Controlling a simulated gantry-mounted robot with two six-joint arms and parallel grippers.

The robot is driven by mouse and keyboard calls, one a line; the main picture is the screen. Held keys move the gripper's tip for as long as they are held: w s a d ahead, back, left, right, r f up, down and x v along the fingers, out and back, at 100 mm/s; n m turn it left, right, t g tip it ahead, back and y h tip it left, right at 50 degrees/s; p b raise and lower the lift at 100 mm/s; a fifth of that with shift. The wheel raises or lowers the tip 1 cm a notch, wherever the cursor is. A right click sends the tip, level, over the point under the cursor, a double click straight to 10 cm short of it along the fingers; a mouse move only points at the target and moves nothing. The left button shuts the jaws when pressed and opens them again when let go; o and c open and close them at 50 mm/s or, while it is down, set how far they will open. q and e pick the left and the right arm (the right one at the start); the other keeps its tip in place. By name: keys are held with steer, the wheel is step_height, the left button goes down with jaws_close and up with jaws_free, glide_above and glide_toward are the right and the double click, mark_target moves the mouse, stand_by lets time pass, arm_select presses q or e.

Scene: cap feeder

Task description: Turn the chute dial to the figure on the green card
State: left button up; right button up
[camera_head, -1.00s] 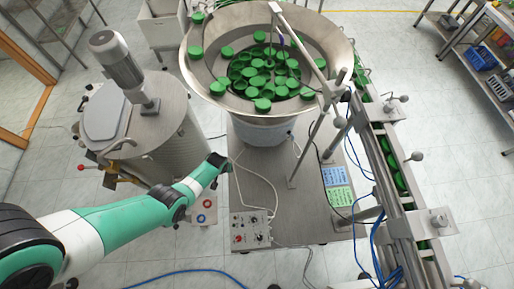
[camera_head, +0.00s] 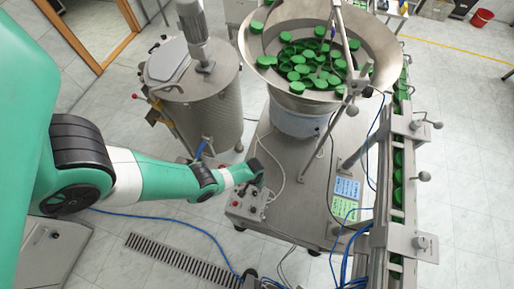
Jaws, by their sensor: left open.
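The grey control box (camera_head: 244,207) with several small knobs and switches sits on the front left of the steel machine table. I cannot tell which knob is the chute dial, and its figures are too small to read. The green card (camera_head: 343,208) lies on the table to the right of the box, below a blue card (camera_head: 347,188). Its writing is not legible. My left gripper (camera_head: 257,174) is open at the back edge of the control box and hides part of it. I cannot tell whether it touches anything. My right gripper is not in view.
A bowl feeder (camera_head: 381,70) with green caps stands behind the box. A cap chute (camera_head: 397,215) runs along the right. A steel tank (camera_head: 222,100) with a motor stands at the back left. Cables loop near the box and cards.

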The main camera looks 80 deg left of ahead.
mark_target(255, 193)
arm_select(q)
step_height(255, 193, down, 11)
steer(key=b, duration=0.9)
jaws_close()
